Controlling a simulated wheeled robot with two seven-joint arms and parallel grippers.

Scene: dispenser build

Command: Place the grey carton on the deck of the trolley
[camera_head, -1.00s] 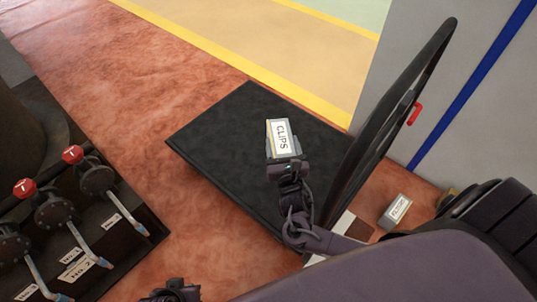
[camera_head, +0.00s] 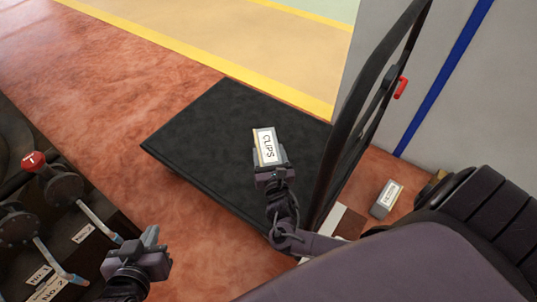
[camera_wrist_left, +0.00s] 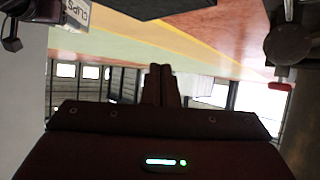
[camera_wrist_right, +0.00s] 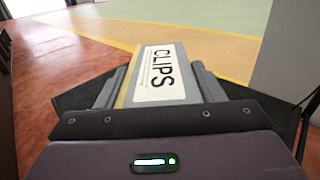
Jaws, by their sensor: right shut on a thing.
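The grey carton (camera_head: 266,146), with a white CLIPS label, is held in my right gripper (camera_head: 271,164). It also fills the middle of the right wrist view (camera_wrist_right: 160,78), between the two fingers. In the head view the carton overlaps the black deck (camera_head: 215,120) of the trolley; I cannot tell the gap beneath it. The trolley's upright handle frame (camera_head: 357,105) stands right of the carton. My left gripper (camera_head: 150,240) is empty at the lower left, off the deck, and its fingers are together in the left wrist view (camera_wrist_left: 161,85).
Another small carton (camera_head: 386,199) with a white label lies on the floor right of the trolley, near the grey wall (camera_head: 455,110). A lever bank with a red knob (camera_head: 33,161) stands at the left. The deck's far and left parts are clear.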

